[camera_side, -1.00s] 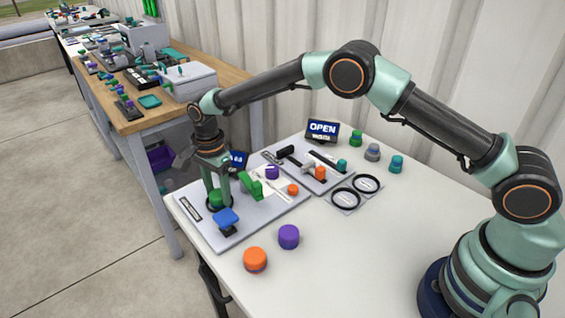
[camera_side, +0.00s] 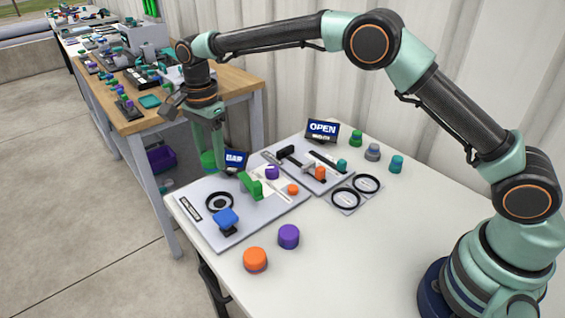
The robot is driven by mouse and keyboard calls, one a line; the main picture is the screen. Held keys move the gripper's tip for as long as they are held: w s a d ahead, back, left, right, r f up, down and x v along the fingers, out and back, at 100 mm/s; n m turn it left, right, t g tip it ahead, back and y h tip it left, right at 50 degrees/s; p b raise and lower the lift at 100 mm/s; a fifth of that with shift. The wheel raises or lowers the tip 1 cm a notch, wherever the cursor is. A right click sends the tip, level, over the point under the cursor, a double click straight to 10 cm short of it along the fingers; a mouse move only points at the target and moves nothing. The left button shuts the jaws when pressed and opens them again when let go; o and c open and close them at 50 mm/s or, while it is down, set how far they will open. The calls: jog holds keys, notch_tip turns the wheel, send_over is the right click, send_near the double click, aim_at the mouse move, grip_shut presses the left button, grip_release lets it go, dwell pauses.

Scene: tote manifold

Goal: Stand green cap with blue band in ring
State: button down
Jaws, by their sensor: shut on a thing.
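My gripper (camera_side: 214,160) is shut on a green cap (camera_side: 207,160) and holds it in the air above the left grey plate (camera_side: 258,225). A finger hides part of the cap, and I cannot make out a blue band on it. Another green cap (camera_side: 356,138) stands at the back of the table.
A blue block (camera_side: 226,217), a green bracket (camera_side: 254,190) and a purple cap (camera_side: 272,172) are on the left plate. An orange cap (camera_side: 255,259) and a purple cap (camera_side: 289,236) stand in front. A sign reading OPEN (camera_side: 322,131) stands behind.

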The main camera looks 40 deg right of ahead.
aim_at(211, 155)
notch_tip(211, 155, up, 8)
jog(key=shift+r, duration=0.1)
jog(key=shift+d+r, duration=0.1)
jog(key=shift+r, duration=0.05)
jog(key=shift+d, duration=0.3)
jog(key=s+d+f, duration=0.4)
jog(key=s+d, duration=0.1)
jog(key=d, duration=0.5)
jog(key=s+d+f, duration=0.4)
jog(key=s+d, duration=0.1)
jog(key=d, duration=0.5)
jog(key=s+d+f, duration=0.4)
jog(key=s, duration=0.5)
jog(key=shift+w+d+f, duration=0.1)
jog(key=shift+w+f, duration=0.05)
jog(key=shift+f, duration=1.85)
jog(key=shift+w+f, duration=0.1)
jog(key=shift+f, duration=1.9)
